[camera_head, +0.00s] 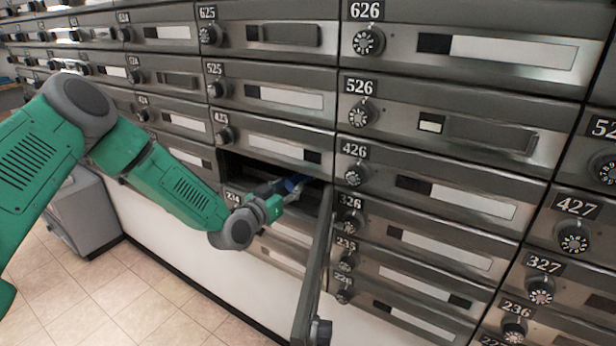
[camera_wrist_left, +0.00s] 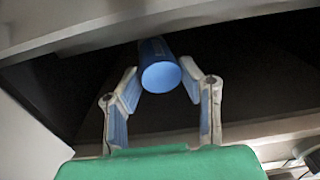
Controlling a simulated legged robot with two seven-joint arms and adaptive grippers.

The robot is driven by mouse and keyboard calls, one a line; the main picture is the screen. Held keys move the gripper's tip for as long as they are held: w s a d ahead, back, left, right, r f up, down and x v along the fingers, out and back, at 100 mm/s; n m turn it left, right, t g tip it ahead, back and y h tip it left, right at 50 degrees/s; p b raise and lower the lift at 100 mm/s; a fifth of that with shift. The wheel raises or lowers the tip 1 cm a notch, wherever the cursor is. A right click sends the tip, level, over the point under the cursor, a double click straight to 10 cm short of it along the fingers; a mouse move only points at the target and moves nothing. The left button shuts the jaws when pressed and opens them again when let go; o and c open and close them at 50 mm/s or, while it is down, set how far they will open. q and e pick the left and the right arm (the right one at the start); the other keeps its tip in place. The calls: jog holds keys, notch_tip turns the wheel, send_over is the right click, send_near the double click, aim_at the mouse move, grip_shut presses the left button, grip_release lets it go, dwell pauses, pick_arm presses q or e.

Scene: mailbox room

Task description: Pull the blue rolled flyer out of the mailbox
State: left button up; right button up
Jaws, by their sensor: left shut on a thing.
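The blue rolled flyer (camera_head: 297,182) shows as a small patch at the open mailbox (camera_head: 245,170), below box 425. My left gripper (camera_head: 290,189) reaches to the mailbox opening. In the left wrist view its fingers (camera_wrist_left: 160,78) stand on both sides of the flyer, shut on it near its front end. My right gripper is out of view.
The mailbox's open door (camera_head: 315,265) swings outward, just right of my left gripper. Closed mailboxes with dial locks surround the opening. A grey bin (camera_head: 85,215) stands on the tiled floor at the left. The floor below my left arm is clear.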

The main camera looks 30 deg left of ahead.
pick_arm(q)
jog(key=shift+a+r, duration=0.15)
jog(key=shift+a, duration=0.05)
jog(key=shift+s+a, duration=0.1)
jog(key=s+p, duration=0.6)
jog(key=s, duration=1.3)
jog(key=shift+s+r+p, duration=0.15)
jog(key=shift+s+p, duration=0.2)
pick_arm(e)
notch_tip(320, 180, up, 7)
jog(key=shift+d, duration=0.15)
pick_arm(q)
jog(key=shift+s+a, duration=0.1)
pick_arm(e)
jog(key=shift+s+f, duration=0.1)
